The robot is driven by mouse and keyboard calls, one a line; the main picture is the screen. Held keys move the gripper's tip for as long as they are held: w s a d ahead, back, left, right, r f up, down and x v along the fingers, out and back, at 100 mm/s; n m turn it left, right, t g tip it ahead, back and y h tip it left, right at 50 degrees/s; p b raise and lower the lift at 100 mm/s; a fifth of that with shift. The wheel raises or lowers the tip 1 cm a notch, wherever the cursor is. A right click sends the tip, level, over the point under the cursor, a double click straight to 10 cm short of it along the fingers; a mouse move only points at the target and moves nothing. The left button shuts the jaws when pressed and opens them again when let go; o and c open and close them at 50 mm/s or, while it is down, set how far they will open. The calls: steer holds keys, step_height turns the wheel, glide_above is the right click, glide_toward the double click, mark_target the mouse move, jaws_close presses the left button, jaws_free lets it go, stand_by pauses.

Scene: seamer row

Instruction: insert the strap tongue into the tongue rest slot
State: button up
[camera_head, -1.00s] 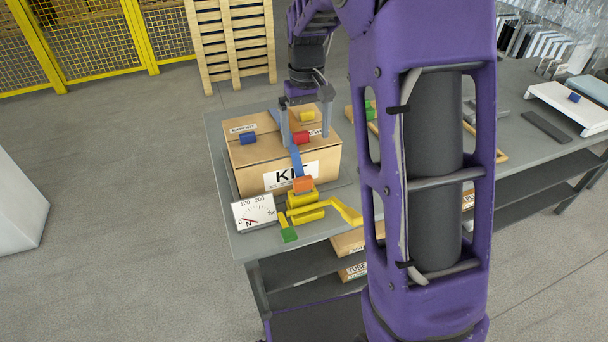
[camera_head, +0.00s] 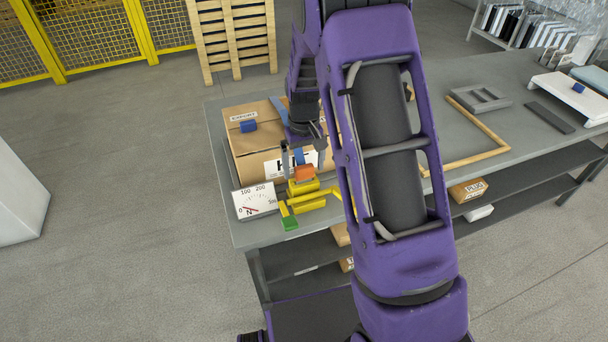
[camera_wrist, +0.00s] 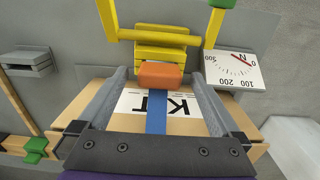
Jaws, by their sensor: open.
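The orange strap tongue (camera_head: 304,173) hangs at the end of the blue strap (camera_wrist: 156,114), at the front of the kit box (camera_head: 243,142). It lies against the stacked yellow body of the strap tool (camera_head: 304,188); it also shows in the wrist view (camera_wrist: 161,75). My gripper (camera_head: 302,163) is open around the tongue's near side. In the wrist view its fingers (camera_wrist: 160,84) stand left and right of the tongue and strap, with a visible gap on both sides. I cannot make out the tongue rest slot for certain; a grey bracket (camera_wrist: 28,61) shows at left in the wrist view.
A dial gauge (camera_head: 255,200) stands left of the yellow tool. A yellow lever (camera_wrist: 212,28) with a green end reaches past the tool. A wooden frame (camera_head: 480,151) and a grey slotted tray (camera_head: 478,99) lie right.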

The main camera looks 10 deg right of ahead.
steer(key=shift+f, duration=0.5)
steer(key=c, duration=1.4)
steer(key=shift+c, duration=0.4)
steer(key=shift+r, duration=0.1)
